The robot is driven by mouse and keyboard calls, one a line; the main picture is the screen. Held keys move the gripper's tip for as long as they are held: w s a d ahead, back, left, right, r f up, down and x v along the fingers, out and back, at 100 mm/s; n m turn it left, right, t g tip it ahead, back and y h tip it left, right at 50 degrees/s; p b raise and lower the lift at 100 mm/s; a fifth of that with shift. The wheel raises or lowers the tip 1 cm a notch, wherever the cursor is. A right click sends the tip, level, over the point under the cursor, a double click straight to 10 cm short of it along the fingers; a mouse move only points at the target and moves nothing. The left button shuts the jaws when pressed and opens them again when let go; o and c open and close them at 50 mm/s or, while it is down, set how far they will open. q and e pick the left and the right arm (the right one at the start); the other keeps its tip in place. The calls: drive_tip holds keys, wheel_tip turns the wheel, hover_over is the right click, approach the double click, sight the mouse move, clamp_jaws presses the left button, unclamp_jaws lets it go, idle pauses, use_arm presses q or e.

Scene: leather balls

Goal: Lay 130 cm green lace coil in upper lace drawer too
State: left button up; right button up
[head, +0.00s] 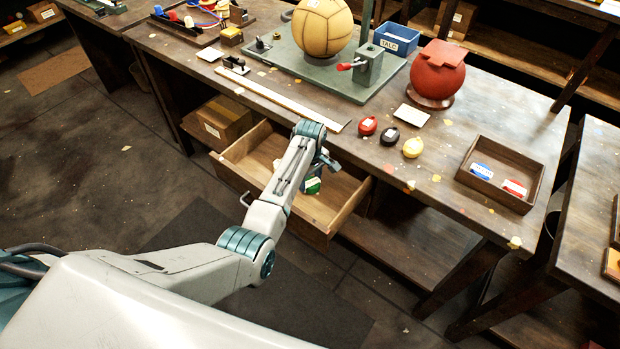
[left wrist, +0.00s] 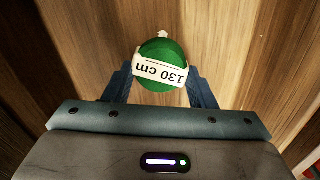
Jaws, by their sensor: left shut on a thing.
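The green lace coil (left wrist: 162,52) with a white "130 cm" label sits between the fingers of my left gripper (left wrist: 160,85) in the left wrist view. In the head view the green coil (head: 312,186) shows just below the left gripper (head: 318,176), over the open drawer (head: 340,212). The drawer is pulled out from under the bench and its wooden floor looks bare around the coil. Whether the coil touches the drawer floor I cannot tell. My arm hides part of the drawer. My right gripper is not in view.
A red ball (head: 438,75) and a tan ball (head: 322,28) stand behind. A cardboard box (head: 222,120) is on the shelf left of the drawer.

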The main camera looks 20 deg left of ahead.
sight(310, 181)
use_arm(q)
drive_tip(key=o, duration=1)
drive_tip(key=shift+f, duration=0.1)
drive_tip(key=shift+c, duration=0.2)
wheel_tip(310, 181, up, 12)
drive_tip(key=b, duration=0.2)
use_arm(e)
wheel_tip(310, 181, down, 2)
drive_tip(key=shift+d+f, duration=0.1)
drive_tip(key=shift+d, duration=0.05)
